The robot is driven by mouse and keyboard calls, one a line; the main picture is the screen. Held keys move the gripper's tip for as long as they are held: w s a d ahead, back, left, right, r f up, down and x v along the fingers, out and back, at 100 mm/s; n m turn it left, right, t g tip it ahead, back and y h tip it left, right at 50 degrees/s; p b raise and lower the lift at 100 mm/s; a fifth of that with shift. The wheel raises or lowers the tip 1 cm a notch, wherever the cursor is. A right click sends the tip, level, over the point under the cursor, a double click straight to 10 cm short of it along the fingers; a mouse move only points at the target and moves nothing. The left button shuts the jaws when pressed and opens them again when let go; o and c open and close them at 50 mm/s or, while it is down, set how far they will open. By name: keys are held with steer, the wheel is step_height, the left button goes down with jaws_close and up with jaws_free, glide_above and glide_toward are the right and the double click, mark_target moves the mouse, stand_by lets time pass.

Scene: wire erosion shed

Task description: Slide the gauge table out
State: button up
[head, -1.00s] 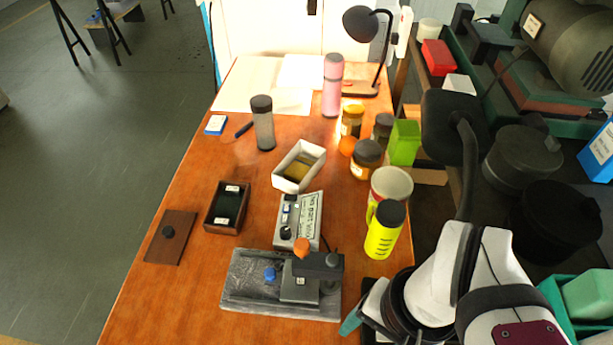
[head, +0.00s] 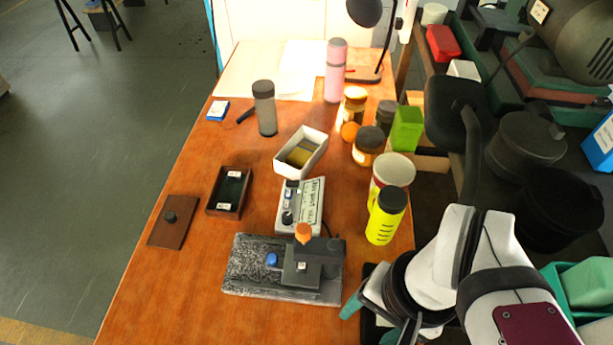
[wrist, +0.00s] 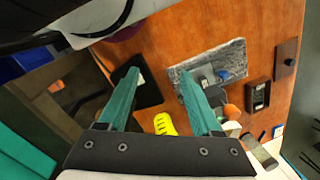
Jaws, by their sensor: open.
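The gauge stand has a speckled grey stone base (head: 245,283) at the front of the wooden bench. A dark grey block (head: 298,280) sits on the base under a dark overhanging head (head: 320,248) with an orange knob (head: 304,232). A blue knob (head: 272,259) stands left of the block. I cannot tell which part is the sliding table. In the wrist view the base (wrist: 235,57) lies beyond my fingers, its blue knob (wrist: 222,74) visible. My gripper (wrist: 157,78) is open and empty, with two teal fingers. In the head view it is right of the base, apart from it.
A control box (head: 313,205) sits behind the gauge. A dark wooden box (head: 243,204) and its lid (head: 168,226) lie left. The front left bench is clear.

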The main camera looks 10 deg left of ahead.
steer(key=shift+c, duration=0.4)
steer(key=n+h, duration=0.2)
steer(key=n, duration=1.3)
glide_above(272, 257)
step_height(272, 257, down, 16)
steer(key=shift+f, duration=0.25)
jaws_close()
